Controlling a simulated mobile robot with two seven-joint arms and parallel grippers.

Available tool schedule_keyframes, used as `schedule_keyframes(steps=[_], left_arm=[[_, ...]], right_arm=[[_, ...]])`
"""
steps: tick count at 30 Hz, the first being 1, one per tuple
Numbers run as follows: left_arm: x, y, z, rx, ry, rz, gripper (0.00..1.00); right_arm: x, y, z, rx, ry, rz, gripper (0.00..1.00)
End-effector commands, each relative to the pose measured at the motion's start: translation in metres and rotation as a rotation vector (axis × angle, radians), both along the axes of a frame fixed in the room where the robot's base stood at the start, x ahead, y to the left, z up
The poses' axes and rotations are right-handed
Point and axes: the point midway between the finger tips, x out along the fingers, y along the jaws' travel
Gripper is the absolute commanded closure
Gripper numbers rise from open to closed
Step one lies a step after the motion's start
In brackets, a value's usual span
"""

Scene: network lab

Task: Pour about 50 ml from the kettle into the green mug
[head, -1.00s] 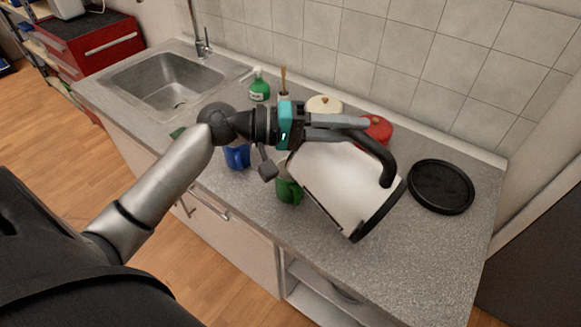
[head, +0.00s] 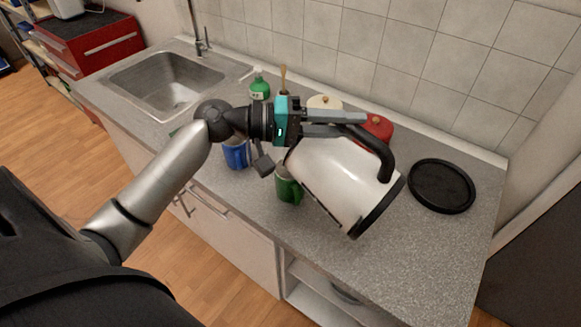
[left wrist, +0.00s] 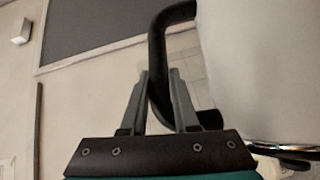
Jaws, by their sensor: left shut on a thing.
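The white kettle (head: 340,180) with a black handle and black base is held tilted over the counter, its spout end toward the left. My left gripper (head: 362,124) is shut on the kettle's black handle. In the left wrist view, the gripper's fingers (left wrist: 160,85) close around the handle, with the white kettle body (left wrist: 255,70) at the right. The green mug (head: 288,186) stands upright on the counter below the kettle's spout end, partly hidden by the kettle. I cannot see liquid or the mug's inside. My right gripper is not in view.
A blue mug (head: 237,153) stands left of the green mug. Behind are a green bottle (head: 260,88), a cream-lidded container (head: 324,102) and a red-lidded one (head: 377,128). The black round kettle base (head: 441,186) lies at right. A sink (head: 165,85) is at left.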

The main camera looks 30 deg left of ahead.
Motion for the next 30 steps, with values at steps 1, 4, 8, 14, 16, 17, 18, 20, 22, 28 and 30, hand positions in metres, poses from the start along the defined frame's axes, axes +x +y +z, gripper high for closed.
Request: schedule_keyframes(steps=[1,4,8,14,16,17,18,20,22,28,30], left_arm=[[0.001,0.001,0.006,-0.009,-0.009,0.002,1.0],[0.001,0.001,0.006,-0.009,-0.008,0.002,1.0],[0.001,0.001,0.006,-0.012,-0.008,0.002,1.0],[0.001,0.001,0.006,-0.012,-0.009,0.002,1.0],[0.0,-0.005,0.004,0.004,-0.009,0.0,1.0],[-0.001,-0.009,0.003,0.015,-0.009,-0.002,1.0],[-0.003,-0.014,0.001,0.033,-0.011,-0.004,1.0],[-0.005,-0.023,-0.002,0.057,-0.015,-0.006,1.0],[-0.006,-0.03,-0.007,0.096,-0.017,-0.004,1.0],[-0.01,-0.048,-0.023,0.206,-0.032,-0.001,1.0],[-0.011,-0.054,-0.028,0.238,-0.036,0.0,1.0]], right_arm=[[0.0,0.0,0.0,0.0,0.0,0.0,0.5],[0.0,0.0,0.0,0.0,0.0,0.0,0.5],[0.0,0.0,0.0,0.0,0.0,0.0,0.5],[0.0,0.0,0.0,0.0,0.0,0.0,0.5],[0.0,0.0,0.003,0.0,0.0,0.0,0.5],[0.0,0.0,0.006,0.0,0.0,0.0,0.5],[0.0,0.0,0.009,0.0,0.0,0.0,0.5],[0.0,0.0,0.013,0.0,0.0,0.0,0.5],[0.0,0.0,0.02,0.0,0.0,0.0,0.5],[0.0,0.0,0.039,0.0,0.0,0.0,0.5],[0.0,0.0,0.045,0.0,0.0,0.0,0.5]])
